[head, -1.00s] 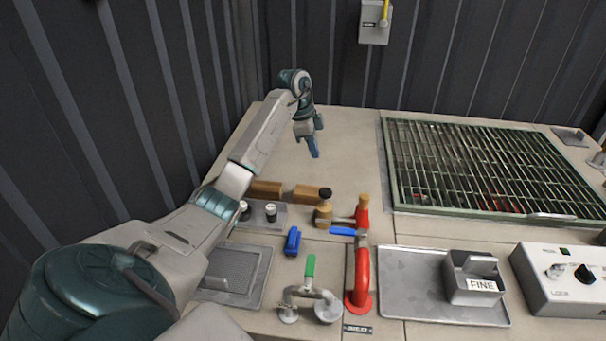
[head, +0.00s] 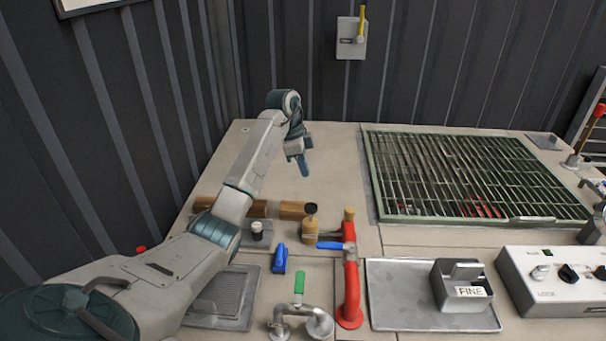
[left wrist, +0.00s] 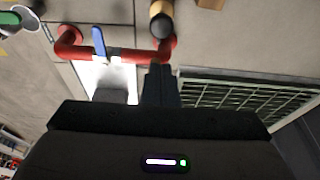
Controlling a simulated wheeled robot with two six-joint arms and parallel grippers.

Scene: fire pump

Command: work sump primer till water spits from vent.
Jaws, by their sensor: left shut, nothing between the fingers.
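My left gripper (head: 304,165) is shut and empty, held above the bare deck left of the green-framed grating (head: 367,175). In the left wrist view its dark fingers (left wrist: 161,84) are together, with the red pipe (left wrist: 130,55) beyond. A lever with a red grip (head: 601,110) stands at the right edge of the head view, far from my left gripper; I cannot tell whether it is the primer. The red pipe (head: 350,285) has a blue lever (head: 330,245) and stands beside a brass fitting with a black knob (head: 311,222). No spitting water shows. My right gripper is out of view.
A grey pipe with a green handle (head: 299,284) and a blue piece (head: 280,258) are at front. A tray (head: 390,305) holds a grey block labelled FINE (head: 462,290). A white control box (head: 550,285) is at right. A yellow-handled wall box (head: 351,40) hangs behind.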

